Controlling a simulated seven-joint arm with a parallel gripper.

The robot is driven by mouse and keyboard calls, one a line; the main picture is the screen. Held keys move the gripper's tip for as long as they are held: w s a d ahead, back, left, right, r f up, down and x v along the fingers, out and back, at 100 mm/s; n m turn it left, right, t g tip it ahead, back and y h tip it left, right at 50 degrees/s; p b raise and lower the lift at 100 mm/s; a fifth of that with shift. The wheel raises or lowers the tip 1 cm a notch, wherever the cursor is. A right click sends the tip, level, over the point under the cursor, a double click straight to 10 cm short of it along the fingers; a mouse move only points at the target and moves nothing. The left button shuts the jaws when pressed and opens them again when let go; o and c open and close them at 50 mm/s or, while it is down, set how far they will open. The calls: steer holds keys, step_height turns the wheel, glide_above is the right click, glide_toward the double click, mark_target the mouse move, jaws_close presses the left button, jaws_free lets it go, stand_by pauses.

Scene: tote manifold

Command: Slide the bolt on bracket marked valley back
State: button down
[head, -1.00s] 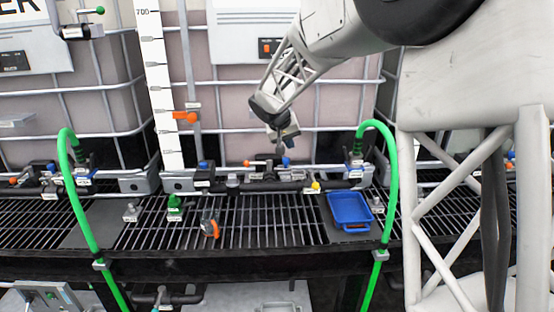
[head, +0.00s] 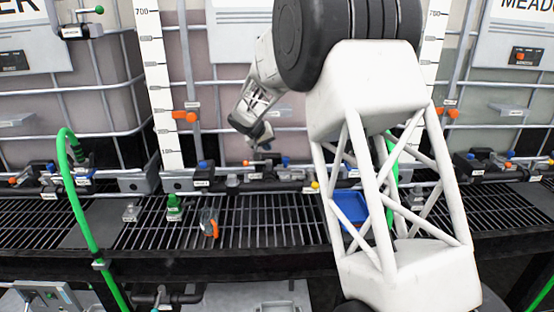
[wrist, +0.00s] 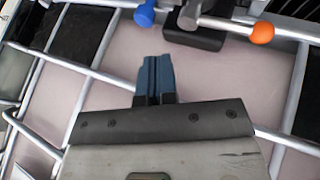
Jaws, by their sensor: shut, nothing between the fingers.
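My gripper (wrist: 152,82) is shut and empty, with its blue fingers together in the wrist view. In the head view it (head: 263,143) hangs in front of the middle tank, close to a bar with an orange end and a blue end. In the wrist view this bar shows a blue ball (wrist: 145,15), a grey middle piece (wrist: 189,14) and an orange ball (wrist: 262,33), beyond the fingertips and apart from them. I cannot read "valley" on any label, so I cannot tell which piece is that bracket or its bolt.
A black grated shelf (head: 262,222) runs below the tanks. It holds a green-topped piece (head: 174,208), an orange-and-grey piece (head: 209,223) and a blue tray (head: 350,206), partly hidden by my arm. A green hose (head: 72,190) arches at left. Tank cage bars surround my gripper.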

mark_target(288, 160)
stand_by(0.4)
steer(key=x, duration=1)
stand_by(0.5)
steer(key=shift+d, duration=2.15)
steer(key=v, duration=1)
steer(key=shift+a, duration=0.15)
